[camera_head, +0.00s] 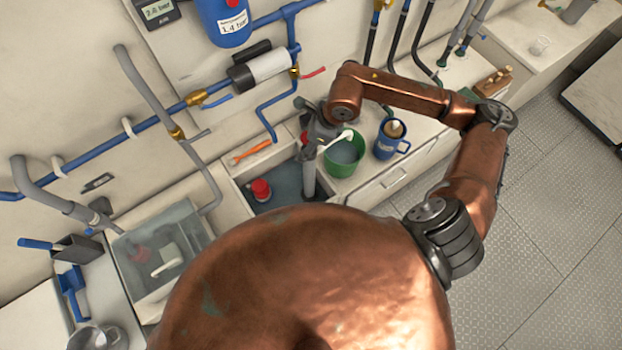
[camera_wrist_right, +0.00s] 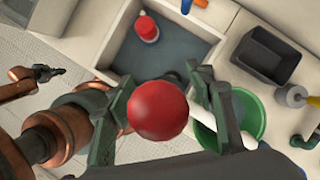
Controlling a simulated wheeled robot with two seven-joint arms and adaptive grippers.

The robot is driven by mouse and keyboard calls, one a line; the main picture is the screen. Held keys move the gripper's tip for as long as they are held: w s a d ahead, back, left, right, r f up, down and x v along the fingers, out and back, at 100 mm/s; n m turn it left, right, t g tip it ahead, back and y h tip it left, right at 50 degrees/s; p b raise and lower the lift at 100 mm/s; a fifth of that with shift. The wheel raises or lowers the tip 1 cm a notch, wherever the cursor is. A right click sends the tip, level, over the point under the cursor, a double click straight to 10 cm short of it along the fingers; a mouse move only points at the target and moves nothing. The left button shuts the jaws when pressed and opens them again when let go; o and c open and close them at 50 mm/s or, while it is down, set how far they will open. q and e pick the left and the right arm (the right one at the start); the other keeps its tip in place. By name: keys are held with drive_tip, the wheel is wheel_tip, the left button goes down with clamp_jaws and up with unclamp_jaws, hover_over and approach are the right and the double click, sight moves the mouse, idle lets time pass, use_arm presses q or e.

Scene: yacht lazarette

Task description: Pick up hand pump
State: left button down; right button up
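The hand pump shows in the head view as a grey upright cylinder (camera_head: 308,178) in the grey bin, its top partly hidden by my right gripper (camera_head: 318,130). In the right wrist view its red ball knob (camera_wrist_right: 158,110) sits between the two dark green fingers of my right gripper (camera_wrist_right: 160,76). The fingers stand apart on either side of the knob, and I see no clear grip. Most of the pump body is hidden below the knob there. A small dark claw at the left of the wrist view may be my left gripper (camera_wrist_right: 46,73); its opening is unclear.
The bin (camera_head: 235,185) also holds a red-capped container (camera_head: 261,190). A green bucket (camera_head: 343,158) with a white handle in it stands close right of the pump, then a blue mug (camera_head: 388,138). An orange-handled tool (camera_head: 250,152) lies behind. Blue pipes run along the wall.

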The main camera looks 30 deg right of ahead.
clamp_jaws()
idle(0.4)
idle(0.4)
